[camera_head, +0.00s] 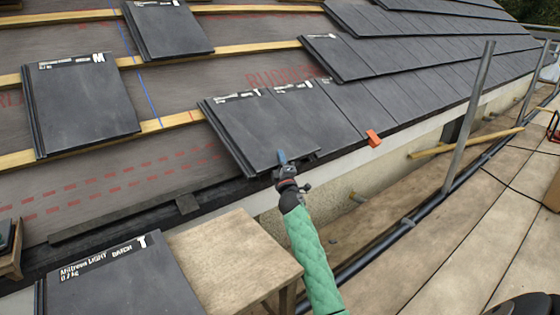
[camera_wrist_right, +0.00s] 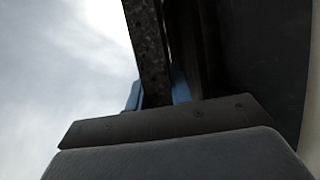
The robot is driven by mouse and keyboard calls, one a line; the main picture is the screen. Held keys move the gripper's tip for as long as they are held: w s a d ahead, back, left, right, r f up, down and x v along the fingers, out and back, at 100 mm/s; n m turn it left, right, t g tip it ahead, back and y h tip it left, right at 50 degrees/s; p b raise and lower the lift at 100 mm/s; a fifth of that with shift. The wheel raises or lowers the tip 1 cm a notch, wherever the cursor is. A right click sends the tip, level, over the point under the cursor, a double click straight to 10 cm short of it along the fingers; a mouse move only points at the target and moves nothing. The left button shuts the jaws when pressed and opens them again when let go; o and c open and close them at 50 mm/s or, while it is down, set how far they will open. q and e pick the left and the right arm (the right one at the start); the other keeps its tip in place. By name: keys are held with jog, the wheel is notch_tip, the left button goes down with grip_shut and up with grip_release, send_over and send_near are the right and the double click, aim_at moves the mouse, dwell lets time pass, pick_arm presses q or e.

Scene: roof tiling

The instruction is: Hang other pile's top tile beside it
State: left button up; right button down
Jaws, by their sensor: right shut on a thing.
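My right gripper (camera_head: 283,160) is shut on the lower edge of a dark grey tile (camera_head: 252,130). This tile lies at the left end of the bottom course, beside the neighbouring tile (camera_head: 308,112). In the right wrist view the blue fingertips (camera_wrist_right: 157,95) sit on both sides of the tile's speckled edge (camera_wrist_right: 148,45). One tile pile (camera_head: 85,108) lies on the battens at left, marked M. Another pile (camera_head: 167,30) lies higher up. A pile marked LIGHT BATCH T (camera_head: 125,285) is at the lower left. My left gripper is not in view.
Wooden battens (camera_head: 150,127) cross the grey underlay (camera_head: 190,80). Laid tiles (camera_head: 430,60) cover the right of the roof. An orange clip (camera_head: 374,138) sits at the eaves. A metal scaffold pole (camera_head: 468,118) rises at right.

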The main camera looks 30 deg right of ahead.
jog(key=shift+s, duration=0.1)
jog(key=c, duration=1.2)
grip_release()
jog(key=shift+r, duration=0.1)
jog(key=shift+o, duration=0.2)
jog(key=shift+f, duration=0.2)
jog(key=v, duration=0.7)
jog(key=shift+s, duration=0.25)
jog(key=shift+a, duration=0.15)
jog(key=shift+r, duration=0.1)
